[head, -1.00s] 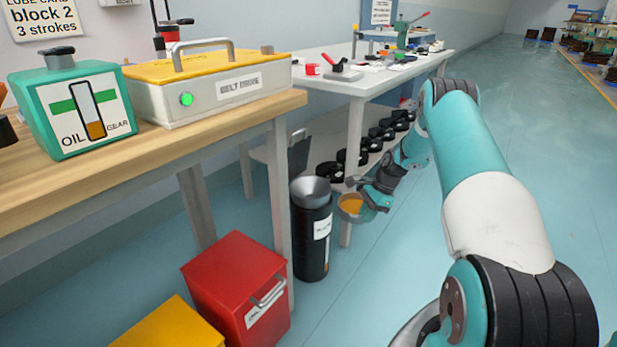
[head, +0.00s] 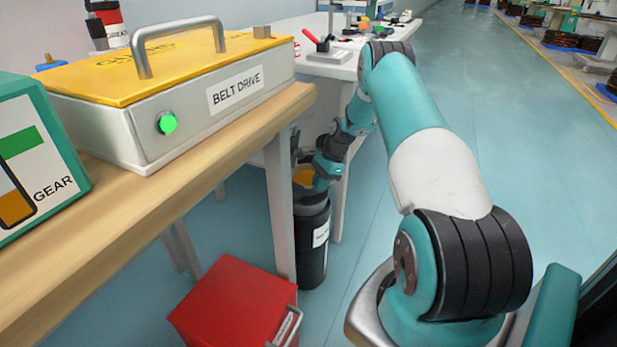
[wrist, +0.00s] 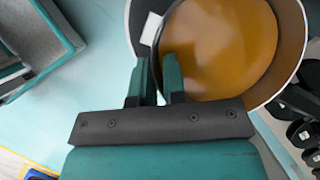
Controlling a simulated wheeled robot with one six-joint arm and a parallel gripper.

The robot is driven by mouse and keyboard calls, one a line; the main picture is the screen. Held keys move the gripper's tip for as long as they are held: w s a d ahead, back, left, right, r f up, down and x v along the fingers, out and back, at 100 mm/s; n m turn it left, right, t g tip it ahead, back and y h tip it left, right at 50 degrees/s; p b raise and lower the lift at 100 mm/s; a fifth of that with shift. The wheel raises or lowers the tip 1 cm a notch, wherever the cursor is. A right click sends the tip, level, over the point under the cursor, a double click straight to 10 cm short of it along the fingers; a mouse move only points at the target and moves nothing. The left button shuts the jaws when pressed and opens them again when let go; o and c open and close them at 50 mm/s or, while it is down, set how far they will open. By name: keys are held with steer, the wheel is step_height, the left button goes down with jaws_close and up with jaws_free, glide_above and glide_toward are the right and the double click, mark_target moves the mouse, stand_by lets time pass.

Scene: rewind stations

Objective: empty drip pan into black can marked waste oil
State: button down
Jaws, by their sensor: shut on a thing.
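The drip pan (head: 303,176) is round and holds amber oil. In the wrist view the drip pan (wrist: 225,45) fills the upper right, its oil spread across the bottom and looking about level. My gripper (head: 328,166) is shut on the pan's near edge; in the wrist view its fingers (wrist: 160,78) meet the rim. The black can (head: 312,250) with a white label stands on the floor beside the bench leg. The pan is at the can's top, overlapping its mouth in the head view. The can's funnel is mostly hidden, and the label cannot be read.
A red box (head: 235,305) stands on the floor before the can. A white table (head: 330,62) is behind.

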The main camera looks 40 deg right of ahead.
steer(key=shift+w+a, duration=0.1)
steer(key=shift+w, duration=0.4)
steer(key=t+h+b, duration=0.2)
steer(key=h+b, duration=0.1)
steer(key=b, duration=0.1)
steer(key=shift+s+r+n+t+h, duration=0.1)
steer(key=shift+n+t+h, duration=0.2)
steer(key=shift+n+t, duration=0.1)
steer(key=shift+r, duration=0.15)
steer(key=shift+a+m+t+h, duration=0.15)
steer(key=shift+m+t+h, duration=0.15)
steer(key=shift+m+h, duration=0.1)
stand_by(1.5)
steer(key=shift+s+a+t+h+b, duration=0.15)
steer(key=shift+t+h+b, duration=0.65)
steer(key=shift+h, duration=0.3)
stand_by(3.6)
